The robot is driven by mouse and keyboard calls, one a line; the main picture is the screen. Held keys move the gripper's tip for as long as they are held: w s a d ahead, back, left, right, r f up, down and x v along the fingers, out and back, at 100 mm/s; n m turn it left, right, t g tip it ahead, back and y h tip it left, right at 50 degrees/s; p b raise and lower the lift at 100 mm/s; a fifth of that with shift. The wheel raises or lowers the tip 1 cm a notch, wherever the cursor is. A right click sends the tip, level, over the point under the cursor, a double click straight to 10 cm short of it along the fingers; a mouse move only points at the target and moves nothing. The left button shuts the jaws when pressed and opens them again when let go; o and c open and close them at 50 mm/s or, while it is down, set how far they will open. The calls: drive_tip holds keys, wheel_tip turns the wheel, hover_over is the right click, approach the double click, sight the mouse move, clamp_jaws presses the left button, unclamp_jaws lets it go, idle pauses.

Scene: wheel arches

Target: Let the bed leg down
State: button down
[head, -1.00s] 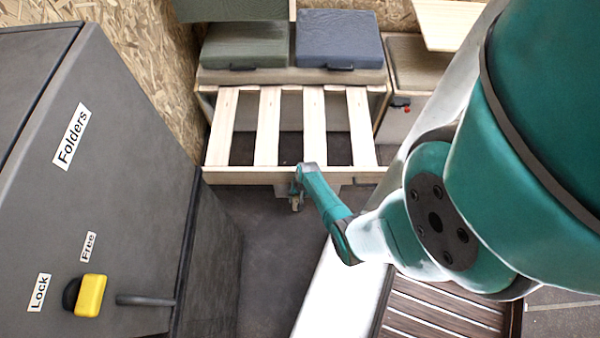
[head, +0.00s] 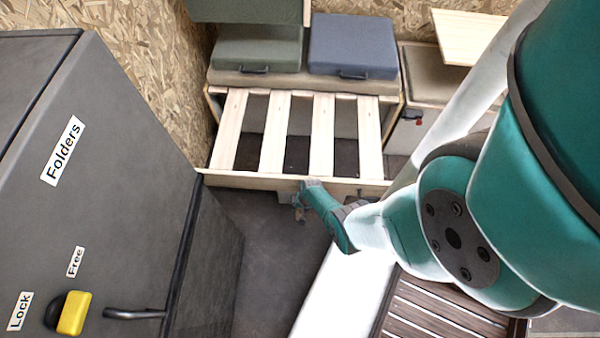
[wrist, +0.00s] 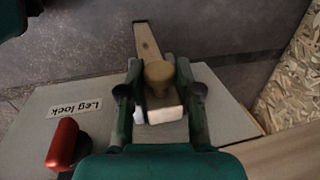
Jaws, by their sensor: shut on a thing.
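The slatted bed frame (head: 270,130) is pulled out, with its pale front board (head: 250,181) facing me. In the wrist view the bed leg (wrist: 148,42) is a pale bar pointing up the picture over the dark floor. A tan round knob (wrist: 160,74) sits at its near end. My gripper (wrist: 162,92) has a finger on each side of the knob and is shut on it. In the head view my gripper (head: 303,196) is low at the front board, its tips mostly hidden. A red leg lock handle (wrist: 63,143) sits on a panel beside the "Leg lock" label (wrist: 75,108).
A dark cabinet (head: 110,200) with a yellow Lock/Free knob (head: 73,312) and a bar handle stands close on the left. Green (head: 257,55) and blue (head: 352,46) cushions lie behind the slats. Dark floor (head: 270,270) is clear between cabinet and arm.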

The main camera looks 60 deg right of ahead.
drive_tip(key=c, duration=0.8)
unclamp_jaws()
drive_tip(key=shift+s+a+f, duration=0.15)
drive_tip(key=shift+a, duration=0.05)
drive_tip(key=shift+o, duration=0.2)
drive_tip(key=shift+d+r, duration=0.1)
drive_tip(key=shift+r, duration=0.1)
drive_tip(key=shift+d+r, duration=0.1)
drive_tip(key=shift+r, duration=0.65)
wheel_tip(320, 180, up, 10)
drive_tip(key=s, duration=0.2)
drive_tip(key=shift+d, duration=0.3)
